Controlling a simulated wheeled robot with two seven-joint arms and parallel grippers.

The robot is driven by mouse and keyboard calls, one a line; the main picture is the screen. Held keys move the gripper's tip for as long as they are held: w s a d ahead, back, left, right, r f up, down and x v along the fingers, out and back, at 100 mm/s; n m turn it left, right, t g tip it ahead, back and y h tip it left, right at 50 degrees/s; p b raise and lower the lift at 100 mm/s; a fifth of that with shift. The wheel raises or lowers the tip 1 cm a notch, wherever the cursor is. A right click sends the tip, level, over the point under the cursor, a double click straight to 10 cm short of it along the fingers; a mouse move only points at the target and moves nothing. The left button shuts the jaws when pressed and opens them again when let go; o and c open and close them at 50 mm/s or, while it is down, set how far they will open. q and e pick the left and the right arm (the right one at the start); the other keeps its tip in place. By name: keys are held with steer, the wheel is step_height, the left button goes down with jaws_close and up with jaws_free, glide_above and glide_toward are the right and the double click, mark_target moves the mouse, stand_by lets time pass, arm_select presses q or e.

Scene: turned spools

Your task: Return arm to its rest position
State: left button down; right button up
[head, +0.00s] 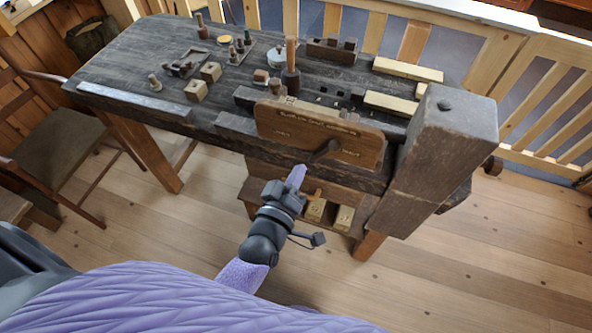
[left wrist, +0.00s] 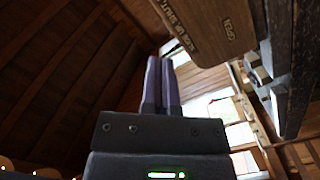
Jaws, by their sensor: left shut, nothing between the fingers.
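My left gripper (head: 299,172) is in front of the workbench, just below and left of a dark lever (head: 326,150) on a wooden sign board (head: 290,122). Its purple fingers are together with nothing between them. In the left wrist view the shut fingers (left wrist: 158,80) point up past the lettered board (left wrist: 205,28), which is to their right. I cannot tell how close the fingers are to the board. My right gripper is not in view.
The dark workbench (head: 135,60) carries several wooden blocks, spools and pegs. A heavy post (head: 440,140) stands at its right end, and two blocks (head: 328,213) sit on its lower shelf. A chair (head: 60,150) is at left. The floor (head: 140,225) in front is clear.

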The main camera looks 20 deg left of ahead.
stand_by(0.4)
arm_select(q)
steer(key=s+f+m+g+b, duration=0.3)
steer(key=s+f+g, duration=0.15)
steer(key=f, duration=0.75)
steer(key=s+f+m+g+b, duration=0.35)
steer(key=s+f, duration=0.25)
steer(key=f, duration=0.6)
steer(key=s+a+f+m+g+b, duration=0.2)
steer(key=s+a+f+g, duration=0.1)
steer(key=s+f, duration=0.5)
steer(key=s+a+f+m+g+y+b, duration=0.1)
steer(key=s+f+g, duration=0.5)
steer(key=s, duration=0.8)
steer(key=a+f+m+b, duration=0.1)
steer(key=a+f+b, duration=0.1)
steer(key=a, duration=0.1)
steer(key=shift+s+a+f+b, duration=0.15)
steer(key=shift+s+a+b, duration=0.05)
steer(key=shift+b, duration=0.15)
steer(key=shift+w+m, duration=0.1)
steer(key=shift+m, duration=0.15)
